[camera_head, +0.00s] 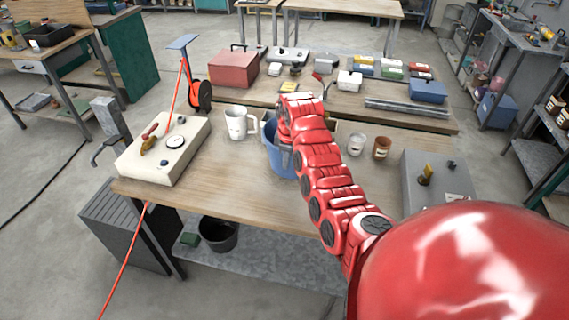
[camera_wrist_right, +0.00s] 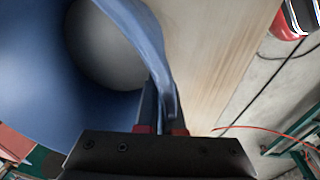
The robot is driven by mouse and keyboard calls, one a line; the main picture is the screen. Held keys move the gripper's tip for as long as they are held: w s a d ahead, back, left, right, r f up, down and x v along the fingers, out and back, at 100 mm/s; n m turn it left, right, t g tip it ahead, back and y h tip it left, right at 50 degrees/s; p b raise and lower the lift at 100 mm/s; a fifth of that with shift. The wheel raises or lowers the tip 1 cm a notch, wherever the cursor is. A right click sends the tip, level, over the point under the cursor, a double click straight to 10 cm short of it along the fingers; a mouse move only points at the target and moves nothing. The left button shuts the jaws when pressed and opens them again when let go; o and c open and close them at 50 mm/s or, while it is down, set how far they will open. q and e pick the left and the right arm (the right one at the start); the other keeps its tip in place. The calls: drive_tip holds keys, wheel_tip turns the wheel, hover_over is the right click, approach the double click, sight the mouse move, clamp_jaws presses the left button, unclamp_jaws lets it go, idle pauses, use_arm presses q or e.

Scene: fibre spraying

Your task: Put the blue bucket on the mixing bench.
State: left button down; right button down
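The blue bucket (camera_head: 272,152) is on the wooden mixing bench (camera_head: 232,190) in the head view, partly hidden behind my right arm. I cannot tell whether its base touches the bench top. My right gripper (camera_head: 290,125) is at the bucket's rim. In the right wrist view, the bucket's wall (camera_wrist_right: 152,45) runs down between the gripper's fingers (camera_wrist_right: 160,122), which look closed on it. The bucket's round inside fills the left of that view. My left gripper is in neither view.
A white jug (camera_head: 238,123) stands just left of the bucket. A cream box with a dial (camera_head: 165,150) is at the bench's left end. A white cup (camera_head: 356,145), a brown jar (camera_head: 382,148) and a grey box (camera_head: 435,180) are to the right. The front middle of the bench is clear.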

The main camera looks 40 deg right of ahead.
sight(285, 176)
drive_tip(key=shift+f+p, duration=1.15)
drive_tip(key=shift+f, duration=0.2)
drive_tip(key=shift+w+d+f, duration=0.1)
drive_tip(key=shift+f, duration=0.25)
drive_tip(key=c, duration=1)
unclamp_jaws()
drive_tip(key=shift+c, duration=0.2)
drive_tip(key=shift+f, duration=0.1)
drive_tip(key=shift+r+b, duration=0.35)
drive_tip(key=shift+r, duration=0.25)
drive_tip(key=r+b, duration=0.1)
drive_tip(key=r, duration=0.2)
drive_tip(key=s+r+b, duration=0.1)
drive_tip(key=r, duration=0.2)
drive_tip(key=shift+s+r+b, duration=0.2)
drive_tip(key=shift+r+b, duration=0.05)
drive_tip(key=shift+b, duration=0.15)
drive_tip(key=shift+s+a+r+p, duration=0.1)
drive_tip(key=shift+r+p, duration=0.05)
drive_tip(key=shift+r, duration=0.55)
drive_tip(key=shift+s+a+r+p, duration=0.1)
drive_tip(key=shift+s+r+p, duration=0.05)
drive_tip(key=shift+r, duration=0.6)
drive_tip(key=shift+s+a+r+p, duration=0.1)
drive_tip(key=shift+r+p, duration=0.05)
drive_tip(key=shift+r, duration=0.55)
